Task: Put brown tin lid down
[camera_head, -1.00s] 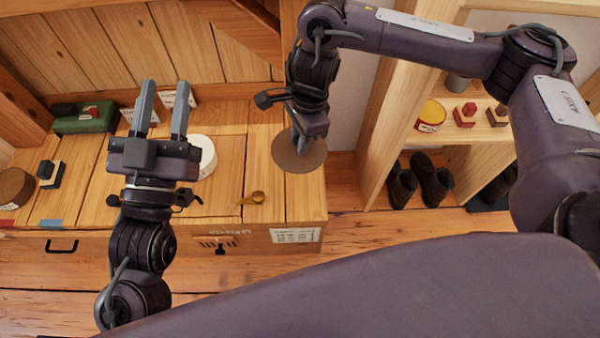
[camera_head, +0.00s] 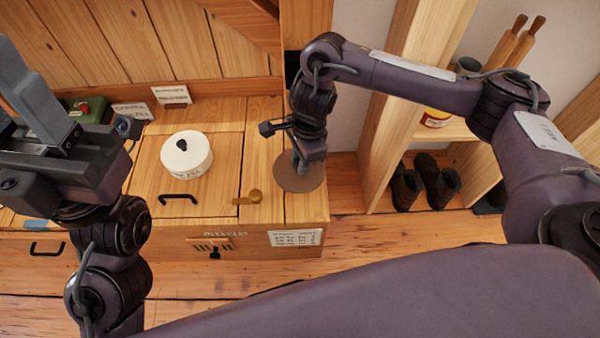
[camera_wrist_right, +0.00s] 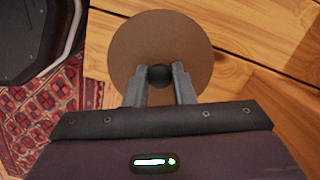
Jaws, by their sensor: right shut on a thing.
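The brown tin lid (camera_head: 290,182) is a flat round disc with a dark knob, over the right end of the wooden chest top in the head view. My right gripper (camera_head: 304,163) is above it. In the right wrist view the fingers (camera_wrist_right: 158,78) are shut on the knob of the lid (camera_wrist_right: 135,45), which looks level. Whether its underside touches the wood, I cannot tell. My left gripper (camera_head: 22,82) is at the left edge of the head view, partly cut off, its fingers apart and empty.
A white round tin (camera_head: 187,154) with a dark knob stands on the chest (camera_head: 220,215), left of the lid. A brass latch (camera_head: 248,197) lies between them. Cards (camera_head: 172,95) and a green box (camera_head: 92,108) stand behind. Shelves with boots (camera_head: 436,183) are on the right.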

